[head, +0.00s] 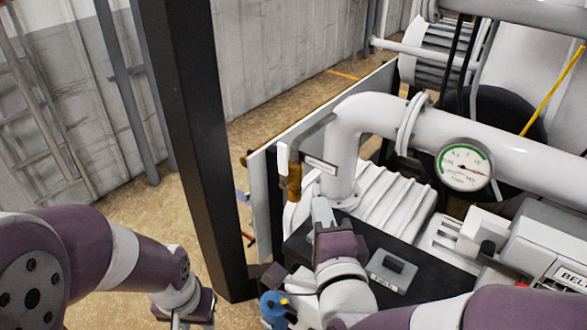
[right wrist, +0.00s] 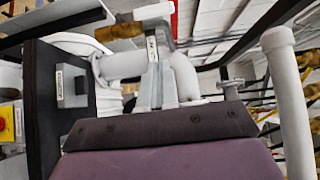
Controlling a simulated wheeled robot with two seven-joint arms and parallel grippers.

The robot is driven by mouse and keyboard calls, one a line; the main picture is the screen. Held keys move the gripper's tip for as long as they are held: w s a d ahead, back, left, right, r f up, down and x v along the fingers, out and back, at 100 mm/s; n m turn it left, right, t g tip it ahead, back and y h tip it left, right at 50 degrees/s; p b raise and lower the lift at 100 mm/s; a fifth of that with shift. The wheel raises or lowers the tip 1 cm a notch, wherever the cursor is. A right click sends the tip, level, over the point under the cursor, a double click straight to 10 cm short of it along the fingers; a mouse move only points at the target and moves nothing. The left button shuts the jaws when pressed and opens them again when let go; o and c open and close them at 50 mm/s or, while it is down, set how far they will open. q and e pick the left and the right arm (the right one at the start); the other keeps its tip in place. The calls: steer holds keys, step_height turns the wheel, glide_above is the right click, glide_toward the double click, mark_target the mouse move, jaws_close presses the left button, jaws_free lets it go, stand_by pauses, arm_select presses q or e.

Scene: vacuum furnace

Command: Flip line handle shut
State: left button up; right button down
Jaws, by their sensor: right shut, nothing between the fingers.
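The line handle is a grey bent bar with a brownish-yellow grip (head: 295,180), beside the white pipe elbow in the head view. My right gripper (head: 322,208) is shut and empty, just right of and below the grip, in front of the elbow's lower end. Its fingers also show in the right wrist view (right wrist: 157,75). Whether they touch the handle cannot be told. My left gripper (head: 185,318) is partly cut off at the bottom edge, and its jaws cannot be made out.
A white pipe (head: 375,115) with a round gauge (head: 464,166) crosses behind the handle. A small label plate (head: 320,165) sits near the elbow. A dark post (head: 195,130) stands left of the handle. Open floor lies left.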

steer(key=p, duration=0.3)
glide_toward(283, 167)
steer(key=w+d+r, duration=0.2)
steer(key=w+d, duration=0.2)
steer(key=w+a+p, duration=0.2)
steer(key=a, duration=0.1)
steer(key=shift+w+a+f, duration=0.2)
steer(key=shift+w, duration=0.05)
steer(key=shift+w, duration=0.1)
